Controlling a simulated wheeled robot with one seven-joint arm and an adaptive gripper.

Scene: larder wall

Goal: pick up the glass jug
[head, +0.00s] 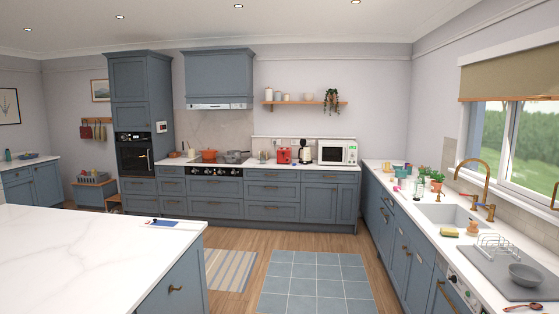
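I cannot make out a glass jug for certain. Several small items stand on the right-hand counter (412,211), near its far end, too small to tell apart clearly. Other small things stand on the back counter (284,166), also too small to name surely. My gripper is not in view.
A white island (80,250) fills the left foreground. A striped rug (229,268) and a blue tiled mat (313,282) lie on the open wooden floor between the island and the right counter. The sink (447,214), a sponge (448,232), a wire rack (497,246) and a grey bowl (525,275) are at right.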

